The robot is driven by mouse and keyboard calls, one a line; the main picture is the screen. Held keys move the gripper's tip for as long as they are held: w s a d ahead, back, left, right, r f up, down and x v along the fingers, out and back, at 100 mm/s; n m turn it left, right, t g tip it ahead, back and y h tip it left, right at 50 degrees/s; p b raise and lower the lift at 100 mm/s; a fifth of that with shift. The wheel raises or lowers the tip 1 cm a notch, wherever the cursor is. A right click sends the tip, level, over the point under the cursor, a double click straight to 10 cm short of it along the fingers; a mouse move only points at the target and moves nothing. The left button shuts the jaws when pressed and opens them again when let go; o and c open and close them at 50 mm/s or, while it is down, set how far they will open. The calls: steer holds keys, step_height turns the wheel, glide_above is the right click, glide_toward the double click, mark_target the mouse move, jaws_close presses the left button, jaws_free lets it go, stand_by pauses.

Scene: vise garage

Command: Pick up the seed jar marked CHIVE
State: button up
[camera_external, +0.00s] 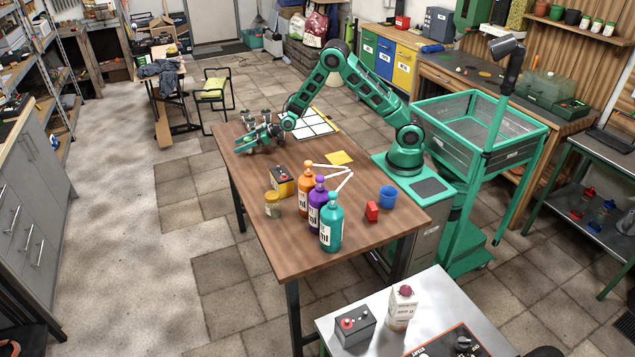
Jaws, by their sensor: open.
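Several small jars (266,116) with dark tops stand close together at the far left part of the brown table. No label can be read at this size, so I cannot tell which jar is marked CHIVE. My gripper (256,139) is low over the table, right in front of the jar group, and partly covers it. It is open. I cannot tell whether a jar is between its fingers.
The brown table (388,230) also holds a white grid board (312,124), a yellow-black battery (283,181), orange, purple and teal bottles (331,228), a blue cup (387,196), a red block (372,211), a yellow sheet (339,158) and a folding rule (345,180). A green mesh cart (478,160) stands right.

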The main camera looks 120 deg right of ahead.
steer(key=c, duration=1.1)
steer(key=shift+r, duration=0.1)
steer(key=shift+c, duration=0.2)
